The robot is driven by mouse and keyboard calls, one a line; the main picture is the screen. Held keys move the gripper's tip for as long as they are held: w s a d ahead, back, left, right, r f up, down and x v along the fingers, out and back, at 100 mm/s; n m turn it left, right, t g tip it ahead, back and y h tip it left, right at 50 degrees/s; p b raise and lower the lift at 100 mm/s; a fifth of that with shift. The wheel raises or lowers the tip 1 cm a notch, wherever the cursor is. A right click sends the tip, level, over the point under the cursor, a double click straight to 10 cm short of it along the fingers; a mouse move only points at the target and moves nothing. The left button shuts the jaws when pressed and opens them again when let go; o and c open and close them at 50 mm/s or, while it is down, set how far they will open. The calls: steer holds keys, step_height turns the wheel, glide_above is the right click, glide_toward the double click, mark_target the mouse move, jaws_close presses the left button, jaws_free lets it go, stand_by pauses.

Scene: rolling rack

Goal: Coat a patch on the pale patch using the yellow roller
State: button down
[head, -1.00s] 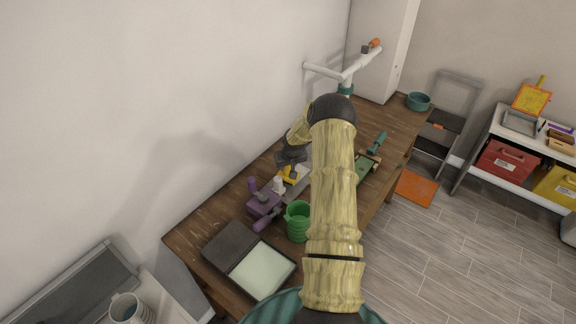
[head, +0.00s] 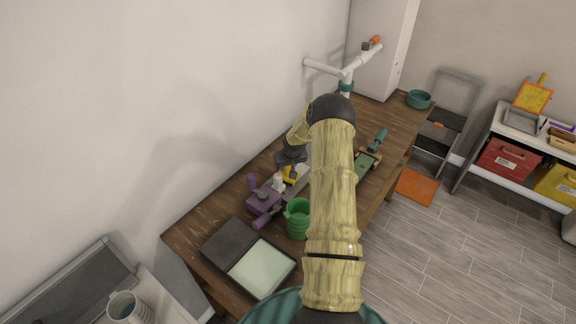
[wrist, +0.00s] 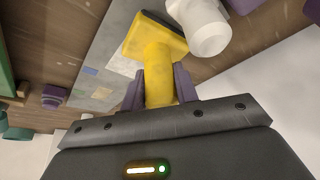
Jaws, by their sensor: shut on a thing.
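My gripper (wrist: 159,88) is shut on the yellow roller (wrist: 157,58), with purple fingers on both sides of its handle. The roller's wide yellow end, with a dark edge, is over or against a grey plate (wrist: 98,62); I cannot tell if it touches. In the head view my gripper (head: 290,160) is low over the bench, with the yellow roller (head: 288,173) below it. A pale green square (head: 262,268) lies in a dark open case at the bench's near end, apart from the roller. I cannot tell whether this square is the pale patch.
A white cylinder (wrist: 208,30) is close beside the roller. A purple clamp-like block (head: 263,202) and a green cup (head: 298,219) stand on the wooden bench nearby. A white pipe (head: 346,72) rises behind. My arm hides part of the bench.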

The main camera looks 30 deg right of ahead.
steer(key=shift+f, duration=0.15)
steer(key=shift+d, duration=0.1)
steer(key=shift+w+d+b, duration=0.2)
steer(key=shift+w+d, duration=0.15)
steer(key=shift+d, duration=0.55)
steer(key=shift+w+d+b, duration=0.15)
steer(key=shift+w+d, duration=0.15)
steer(key=shift+d, duration=0.6)
steer(key=shift+w+d+b, duration=0.25)
steer(key=shift+d+b, duration=0.15)
steer(key=shift+d, duration=0.3)
steer(key=shift+w+d+b, duration=0.2)
steer(key=shift+d+b, duration=0.2)
steer(key=shift+d, duration=0.25)
steer(key=shift+w+d, duration=0.15)
steer(key=shift+d, duration=0.35)
steer(key=shift+w+d+f+b, duration=0.1)
steer(key=shift+w+d+b, duration=0.1)
steer(key=shift+d+b, duration=0.35)
steer(key=shift+w+d+f+b, duration=0.1)
steer(key=shift+w+d+b, duration=0.1)
steer(key=shift+d+b, duration=0.3)
steer(key=shift+w+d+r+b, duration=0.15)
steer(key=shift+w+d+b, duration=0.05)
steer(key=shift+d+b, duration=0.5)
